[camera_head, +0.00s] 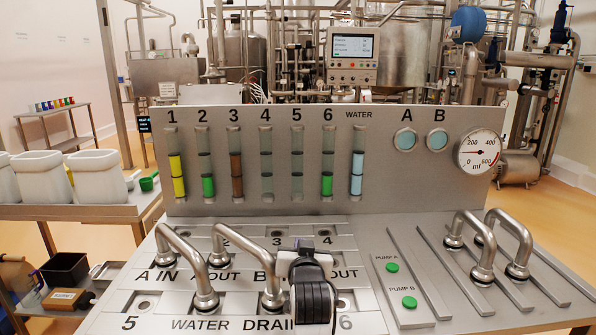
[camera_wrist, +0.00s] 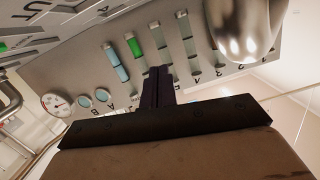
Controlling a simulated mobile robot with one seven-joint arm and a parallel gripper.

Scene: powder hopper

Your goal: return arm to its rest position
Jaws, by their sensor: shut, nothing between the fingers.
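My gripper (camera_wrist: 158,72) shows in the wrist view with its two dark fingers together and nothing between them. The fingers point toward the column panel. In the head view my dark arm end (camera_head: 308,285) stands over the labelled port panel (camera_head: 150,303), right of the second bent pipe. It hides part of the lettering and port area there; the fingertips cannot be made out in that view. A shiny metal pipe (camera_wrist: 243,30) is close to the camera at the upper right of the wrist view, apart from the fingers.
Two bent pipes (camera_head: 184,262) (camera_head: 246,262) stand on the port panel, left of my arm. Two more bent pipes (camera_head: 470,240) (camera_head: 513,237) stand on the grooved right section. Green pump buttons (camera_head: 392,267) (camera_head: 409,302) lie between. The upright gauge panel (camera_head: 380,180) rises behind.

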